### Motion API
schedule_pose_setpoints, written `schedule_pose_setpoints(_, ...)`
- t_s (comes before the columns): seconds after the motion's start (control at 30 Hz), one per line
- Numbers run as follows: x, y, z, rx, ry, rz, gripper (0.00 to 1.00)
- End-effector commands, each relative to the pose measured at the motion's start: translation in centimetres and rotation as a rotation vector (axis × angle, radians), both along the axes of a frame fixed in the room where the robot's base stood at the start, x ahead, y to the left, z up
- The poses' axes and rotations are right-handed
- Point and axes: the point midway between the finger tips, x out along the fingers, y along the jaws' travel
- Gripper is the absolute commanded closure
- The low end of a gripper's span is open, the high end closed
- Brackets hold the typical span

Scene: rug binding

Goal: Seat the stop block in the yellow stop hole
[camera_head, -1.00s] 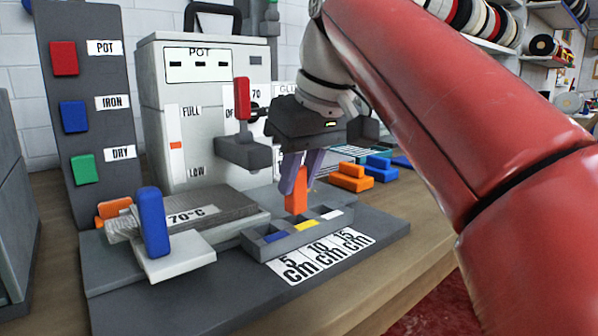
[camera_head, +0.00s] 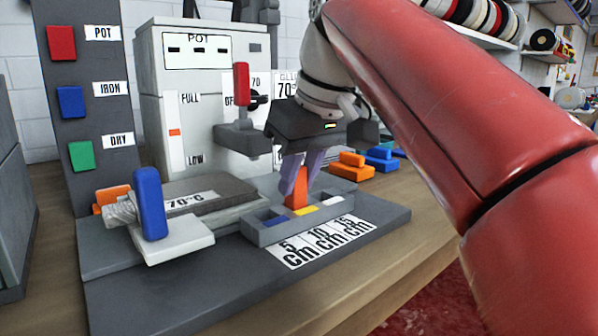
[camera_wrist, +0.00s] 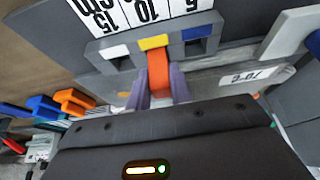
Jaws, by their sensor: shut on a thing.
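The orange stop block (camera_head: 297,192) is upright between the lilac fingers of my gripper (camera_head: 301,178), which is shut on it. The grey stop holder (camera_head: 262,236) has blue, yellow and white marks along its front, above the 5, 10 and 15 cm labels. The block's lower end is at the middle hole, just behind the yellow mark (camera_head: 306,211). The wrist view shows the block (camera_wrist: 158,72) lined up with the yellow mark (camera_wrist: 153,42) and between the two other holes. Its lower end is hidden by the holder, so I cannot tell how deep it sits.
A 70°C plate (camera_head: 205,195) and a blue-handled piece (camera_head: 151,205) on a white base stand left of the holder. A glue pot machine (camera_head: 200,110) with a red lever (camera_head: 241,88) stands behind. Orange (camera_head: 350,170) and blue (camera_head: 381,158) blocks lie right.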

Motion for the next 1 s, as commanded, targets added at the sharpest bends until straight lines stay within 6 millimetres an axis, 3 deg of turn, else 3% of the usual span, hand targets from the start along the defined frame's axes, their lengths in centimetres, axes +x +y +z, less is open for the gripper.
schedule_pose_setpoints(0.5,0.0,0.0,-1.4,0.0,0.0,0.0,1.0)
schedule_pose_setpoints(0.53,0.0,0.0,-1.3,0.0,0.0,0.0,0.76)
schedule_pose_setpoints(0.7,0.0,0.0,-1.3,0.0,0.0,0.0,0.54)
schedule_pose_setpoints(1.0,0.0,0.0,-1.1,0.0,0.0,0.0,0.53)
